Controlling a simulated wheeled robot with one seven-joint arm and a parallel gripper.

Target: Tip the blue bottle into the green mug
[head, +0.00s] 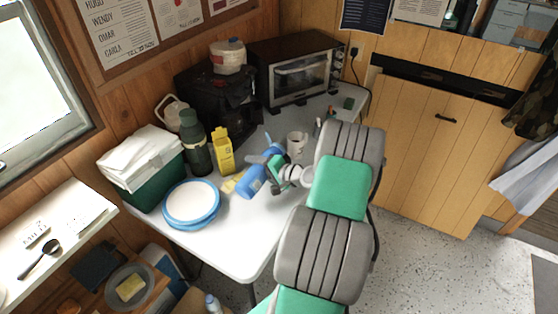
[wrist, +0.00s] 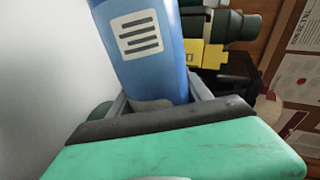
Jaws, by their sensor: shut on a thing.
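The blue bottle (head: 252,183) is in my gripper (head: 268,174), above the white table, tilted in the head view. In the wrist view the bottle (wrist: 150,45), with a white label of dark lines, sits between the fingers of my gripper (wrist: 158,98), which is shut on it. I cannot clearly make out a green mug; my gripper and the bottle may hide it. A pale mug (head: 297,143) stands on the table just behind my gripper. A dark green rounded shape (wrist: 98,112) shows partly behind the bottle in the wrist view; I cannot tell what it is.
Blue-rimmed plates (head: 191,203), a yellow bottle (head: 222,152), a dark green flask (head: 194,145) and a green cool box (head: 150,183) stand left of my gripper. A toaster oven (head: 298,72) is at the back. The table's front (head: 252,245) is clear.

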